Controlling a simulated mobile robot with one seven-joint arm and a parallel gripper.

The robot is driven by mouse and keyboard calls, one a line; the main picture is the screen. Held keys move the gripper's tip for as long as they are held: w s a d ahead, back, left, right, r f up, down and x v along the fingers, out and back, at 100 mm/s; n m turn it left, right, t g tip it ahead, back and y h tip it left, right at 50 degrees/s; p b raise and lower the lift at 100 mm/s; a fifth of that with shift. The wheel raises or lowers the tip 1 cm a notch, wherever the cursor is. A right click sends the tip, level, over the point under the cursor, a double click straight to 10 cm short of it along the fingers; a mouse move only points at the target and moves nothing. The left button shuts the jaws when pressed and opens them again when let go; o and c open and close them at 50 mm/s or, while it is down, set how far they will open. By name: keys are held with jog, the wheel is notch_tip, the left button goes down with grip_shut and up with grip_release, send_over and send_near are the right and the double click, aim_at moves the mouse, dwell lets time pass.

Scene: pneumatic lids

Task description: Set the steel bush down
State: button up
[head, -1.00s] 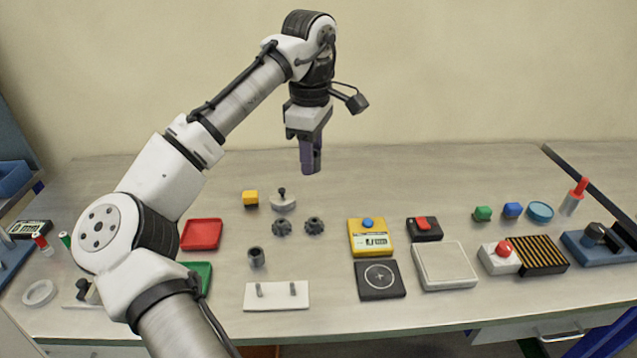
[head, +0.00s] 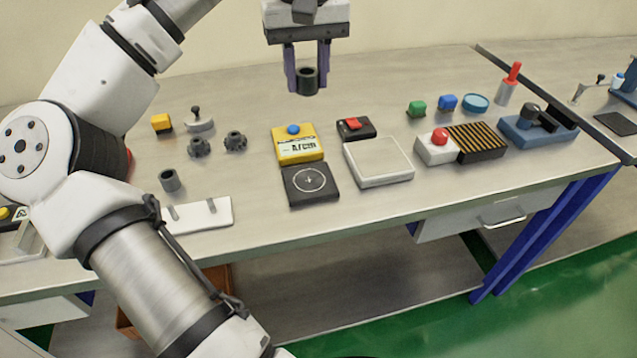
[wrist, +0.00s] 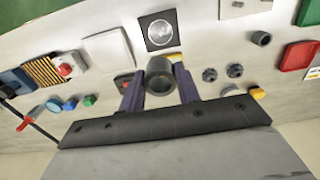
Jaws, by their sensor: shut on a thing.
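My gripper (head: 307,88) is shut on a dark grey hollow steel bush (head: 307,77), held between its two purple fingertips. In the head view the bush is in the air above the back of the bench. In the wrist view the bush (wrist: 160,74) shows its round open end between the fingers (wrist: 159,92). A second, similar grey bush (head: 170,180) stands on the bench at the left, behind the white plate with two pins (head: 205,218); it also shows in the wrist view (wrist: 261,38).
Two dark knobs (head: 198,147) lie left.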

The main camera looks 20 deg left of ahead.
aim_at(310, 180)
notch_tip(310, 180, down, 19)
jog(key=shift+f+p, duration=0.2)
jog(key=shift+p, duration=0.4)
jog(key=shift+f, duration=0.1)
jog(key=o, duration=1)
jog(key=shift+o, duration=0.2)
notch_tip(310, 180, up, 12)
jog(key=b, duration=0.1)
jog(key=shift+b, duration=0.3)
